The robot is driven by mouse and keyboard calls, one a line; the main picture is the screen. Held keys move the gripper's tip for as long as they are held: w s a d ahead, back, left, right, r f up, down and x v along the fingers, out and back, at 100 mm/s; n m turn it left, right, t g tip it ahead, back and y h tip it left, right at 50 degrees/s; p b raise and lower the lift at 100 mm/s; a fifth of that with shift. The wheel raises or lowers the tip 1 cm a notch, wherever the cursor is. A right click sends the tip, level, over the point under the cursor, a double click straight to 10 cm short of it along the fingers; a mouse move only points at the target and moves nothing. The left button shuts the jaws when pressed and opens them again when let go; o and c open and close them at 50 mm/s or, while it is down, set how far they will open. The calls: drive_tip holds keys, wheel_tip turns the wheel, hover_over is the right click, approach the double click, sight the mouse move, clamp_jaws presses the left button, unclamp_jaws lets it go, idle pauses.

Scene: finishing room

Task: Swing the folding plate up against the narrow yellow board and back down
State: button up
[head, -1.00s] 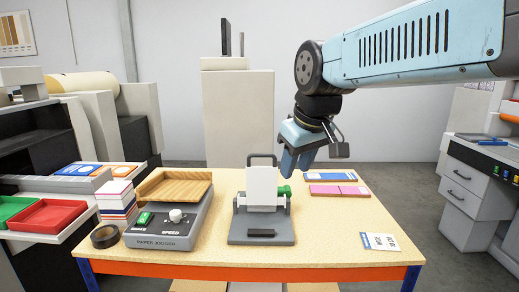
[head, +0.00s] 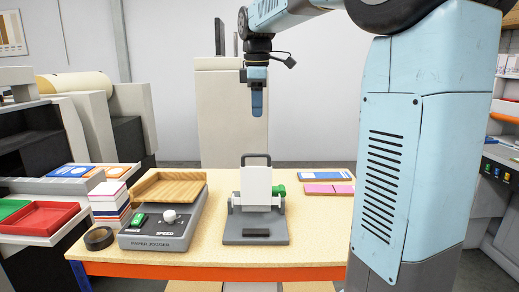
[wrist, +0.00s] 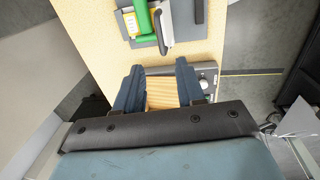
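The folding plate (head: 256,186) is a pale panel with a dark loop handle (head: 257,158) on top. It stands roughly upright on a grey base (head: 240,236) on the table. The fixture also shows at the top of the wrist view, where a small yellow patch (wrist: 131,23), possibly the narrow yellow board, lies beside a green part. In the head view no yellow board shows; the plate may hide it. My gripper (head: 257,113) is raised well above the plate and apart from it, pointing down. In the wrist view its fingers (wrist: 158,72) are apart with nothing between them.
The paper jogger (head: 164,221) with its wooden tray stands left of the fixture. A black tape roll (head: 98,238) and stacked paper sit further left. A green knob (head: 280,190) is at the fixture's right. Flat blue and pink pads (head: 330,189) lie behind right.

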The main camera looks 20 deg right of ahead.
drive_tip(key=f, duration=0.4)
drive_tip(key=w+f, duration=0.1)
drive_tip(key=f, duration=0.8)
drive_tip(key=shift+w+d+f, duration=0.15)
drive_tip(key=shift+d+f, duration=0.1)
drive_tip(key=shift+c, duration=0.4)
clamp_jaws()
